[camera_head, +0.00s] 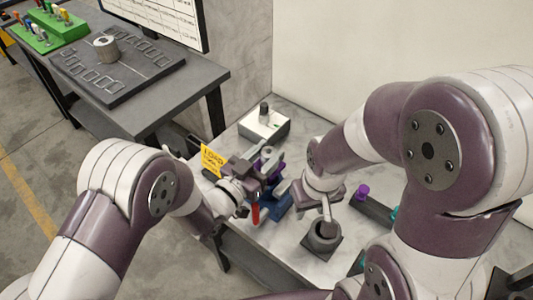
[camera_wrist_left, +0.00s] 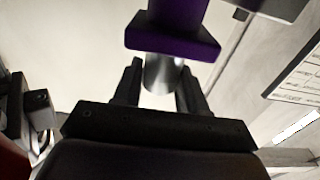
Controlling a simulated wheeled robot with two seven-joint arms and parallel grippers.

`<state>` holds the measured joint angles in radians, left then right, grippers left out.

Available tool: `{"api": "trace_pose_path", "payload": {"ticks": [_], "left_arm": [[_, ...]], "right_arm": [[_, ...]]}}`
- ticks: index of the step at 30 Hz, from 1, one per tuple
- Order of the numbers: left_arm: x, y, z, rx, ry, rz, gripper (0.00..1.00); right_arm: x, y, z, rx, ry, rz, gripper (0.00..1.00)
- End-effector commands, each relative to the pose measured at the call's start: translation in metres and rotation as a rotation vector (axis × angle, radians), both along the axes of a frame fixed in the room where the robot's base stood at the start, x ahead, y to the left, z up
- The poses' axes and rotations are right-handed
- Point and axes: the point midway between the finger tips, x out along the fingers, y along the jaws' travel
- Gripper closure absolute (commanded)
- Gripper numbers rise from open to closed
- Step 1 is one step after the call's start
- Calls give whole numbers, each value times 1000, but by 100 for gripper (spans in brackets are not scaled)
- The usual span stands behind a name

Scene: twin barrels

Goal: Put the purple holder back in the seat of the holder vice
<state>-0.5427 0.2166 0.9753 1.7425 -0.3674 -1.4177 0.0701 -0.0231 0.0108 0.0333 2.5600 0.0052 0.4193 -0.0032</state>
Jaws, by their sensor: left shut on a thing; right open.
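The purple holder (camera_wrist_left: 175,30) is close in front of my left gripper in the left wrist view. A shiny metal cylinder (camera_wrist_left: 163,76) below its purple flange sits between the two fingers of my left gripper (camera_wrist_left: 160,88), which is shut on it. In the head view my left gripper (camera_head: 264,180) is at the holder vice (camera_head: 279,204), whose blue base shows beside it. The seat is mostly hidden by the gripper, and I cannot tell whether the holder touches it.
The socket block (camera_head: 322,240) stands on the pale table (camera_head: 268,240). A red handle (camera_head: 255,214) hangs by the vice. Behind are a yellow sign (camera_head: 211,160) and a white box with a black knob (camera_head: 264,124). A purple-topped part (camera_head: 362,192) lies right of my right gripper.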

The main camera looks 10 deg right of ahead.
Motion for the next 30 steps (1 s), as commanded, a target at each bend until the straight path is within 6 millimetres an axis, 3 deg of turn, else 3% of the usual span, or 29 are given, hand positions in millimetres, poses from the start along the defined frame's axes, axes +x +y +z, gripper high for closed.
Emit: {"api": "trace_pose_path", "payload": {"ticks": [9,10,12,23,30], "left_arm": [[0,0,-7,-3,-3,0,100],[1,0,-6,-3,-3,0,52],[0,0,-6,-3,-3,0,29],[-4,6,-10,4,3,1,29],[-40,53,-13,2,3,5,29]], "right_arm": [[0,0,-8,0,0,0,57],[0,0,-7,0,0,0,57],[0,0,-6,0,0,0,57],[0,0,-8,0,0,0,57],[0,0,-18,0,0,0,57]]}}
